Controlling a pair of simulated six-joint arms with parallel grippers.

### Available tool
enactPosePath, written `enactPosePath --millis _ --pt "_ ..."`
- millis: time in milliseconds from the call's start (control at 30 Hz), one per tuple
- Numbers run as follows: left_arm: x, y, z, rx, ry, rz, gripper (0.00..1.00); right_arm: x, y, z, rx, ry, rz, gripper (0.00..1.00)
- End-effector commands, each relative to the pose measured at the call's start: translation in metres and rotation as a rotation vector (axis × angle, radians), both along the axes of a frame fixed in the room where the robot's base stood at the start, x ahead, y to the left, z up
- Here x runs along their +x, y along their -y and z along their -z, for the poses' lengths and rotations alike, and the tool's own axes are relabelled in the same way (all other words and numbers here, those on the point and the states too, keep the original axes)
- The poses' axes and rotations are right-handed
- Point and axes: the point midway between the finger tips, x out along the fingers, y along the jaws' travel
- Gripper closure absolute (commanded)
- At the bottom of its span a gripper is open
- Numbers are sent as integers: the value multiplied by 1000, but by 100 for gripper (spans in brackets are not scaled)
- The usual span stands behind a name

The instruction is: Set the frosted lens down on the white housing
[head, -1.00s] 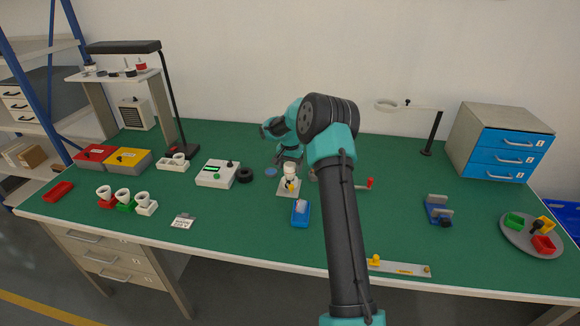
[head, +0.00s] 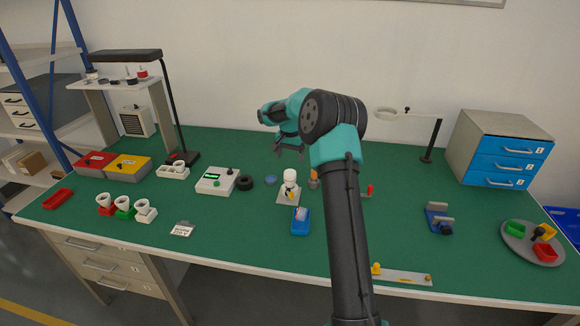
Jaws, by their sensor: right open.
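The white housing (head: 290,184) stands upright on a small pale base plate (head: 287,198) near the middle of the table. A rounded white cap, which looks like the frosted lens (head: 290,174), sits on top of it; the seam between them is too small to make out. My right gripper (head: 288,152) is open and empty, fingers pointing down, above and behind the housing and apart from it. My left gripper is out of view.
A tester box (head: 215,181), a black ring (head: 245,182) and a blue disc (head: 270,181) are to the left.

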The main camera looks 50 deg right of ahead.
Motion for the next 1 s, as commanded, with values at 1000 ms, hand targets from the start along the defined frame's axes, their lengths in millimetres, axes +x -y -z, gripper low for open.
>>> enactPosePath --millis 1000 --pt "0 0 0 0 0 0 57 0 0 -86 0 0 0 17"
